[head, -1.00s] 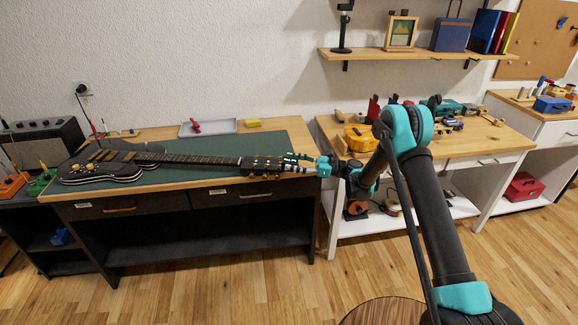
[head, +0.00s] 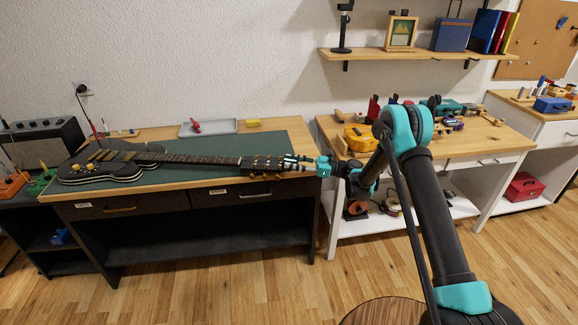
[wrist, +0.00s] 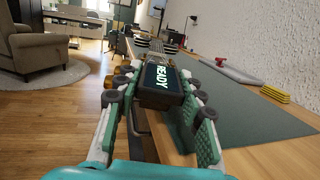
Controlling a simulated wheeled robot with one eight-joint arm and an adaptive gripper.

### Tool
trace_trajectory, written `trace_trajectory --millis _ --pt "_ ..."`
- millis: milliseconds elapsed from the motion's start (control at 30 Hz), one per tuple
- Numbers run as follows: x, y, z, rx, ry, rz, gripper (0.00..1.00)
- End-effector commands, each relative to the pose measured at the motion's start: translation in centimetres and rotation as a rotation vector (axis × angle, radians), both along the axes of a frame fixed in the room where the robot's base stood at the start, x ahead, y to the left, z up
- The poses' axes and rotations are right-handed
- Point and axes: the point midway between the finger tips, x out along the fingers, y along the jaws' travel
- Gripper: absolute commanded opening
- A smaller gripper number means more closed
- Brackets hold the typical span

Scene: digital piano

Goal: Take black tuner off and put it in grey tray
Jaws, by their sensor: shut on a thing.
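The black tuner (wrist: 162,86), with a lit screen reading "READY", sits at the headstock end of the black guitar (head: 110,163). My gripper (wrist: 160,92) is shut on the tuner, with one teal-padded finger on each side of it. In the head view my gripper (head: 303,162) is at the headstock, by the right end of the desk, and the tuner is too small to make out clearly. The tuner's clip is hidden. The grey tray (head: 226,126) lies at the back of the desk with a red-handled tool in it; it also shows in the wrist view (wrist: 240,75).
The guitar lies on a green mat (head: 275,146) on the wooden desk. A yellow block (head: 253,123) lies right of the tray. A workbench (head: 480,142) with tools stands to the right. The mat between headstock and tray is mostly clear.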

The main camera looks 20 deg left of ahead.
Motion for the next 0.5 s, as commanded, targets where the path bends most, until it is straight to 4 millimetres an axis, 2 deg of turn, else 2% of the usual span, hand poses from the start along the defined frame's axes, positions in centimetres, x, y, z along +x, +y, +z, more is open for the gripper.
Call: trace_trajectory --millis 500 --pt "0.31 -0.89 -0.12 0.000 0.000 -0.001 0.04"
